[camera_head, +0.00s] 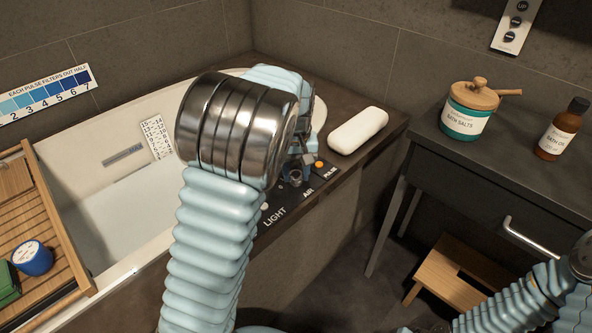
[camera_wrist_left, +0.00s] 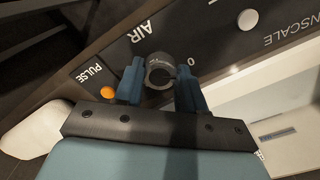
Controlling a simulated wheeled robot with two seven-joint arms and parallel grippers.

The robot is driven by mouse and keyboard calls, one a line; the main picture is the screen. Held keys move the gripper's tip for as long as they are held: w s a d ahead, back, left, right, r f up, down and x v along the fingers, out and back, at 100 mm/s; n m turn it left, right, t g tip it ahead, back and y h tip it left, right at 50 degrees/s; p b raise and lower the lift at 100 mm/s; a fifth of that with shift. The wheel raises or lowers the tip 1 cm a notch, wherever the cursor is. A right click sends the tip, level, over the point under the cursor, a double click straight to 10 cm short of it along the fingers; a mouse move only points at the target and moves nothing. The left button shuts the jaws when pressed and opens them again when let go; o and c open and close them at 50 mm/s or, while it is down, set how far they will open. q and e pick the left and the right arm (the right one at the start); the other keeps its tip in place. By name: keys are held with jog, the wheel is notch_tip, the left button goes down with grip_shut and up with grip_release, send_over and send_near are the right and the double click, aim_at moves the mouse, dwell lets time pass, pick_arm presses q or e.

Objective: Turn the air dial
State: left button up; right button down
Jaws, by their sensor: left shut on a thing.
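The air dial (camera_wrist_left: 160,70) is a small round dark metallic knob on the black control strip (camera_wrist_left: 215,45), beside the printed word AIR. In the left wrist view it sits between the two blue fingers of my left gripper (camera_wrist_left: 159,84), which is shut on it. In the head view my left arm covers much of the strip. The dial (camera_head: 295,178) and my left gripper (camera_head: 299,168) show only partly there, at the tub's right rim. My right arm shows at the lower right of the head view, but its gripper is not visible.
An orange PULSE button (camera_wrist_left: 108,92) lies close to the dial. A white pillow (camera_head: 358,130) rests on the tub ledge. A dark vanity (camera_head: 480,175) on the right holds a bath salts jar (camera_head: 470,112) and a brown bottle (camera_head: 562,130). A wooden tray (camera_head: 50,215) spans the tub.

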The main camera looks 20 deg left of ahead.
dwell(0.3)
pick_arm(q)
jog(key=m+p, duration=0.1)
jog(key=m, duration=0.5)
jog(key=shift+a+m, duration=0.1)
jog(key=shift+m, duration=0.2)
jog(key=m, duration=0.4)
jog(key=shift+p, duration=0.35)
jog(key=shift+m, duration=2.5)
jog(key=shift+w, duration=0.1)
jog(key=o, duration=1)
jog(key=shift+o, duration=0.2)
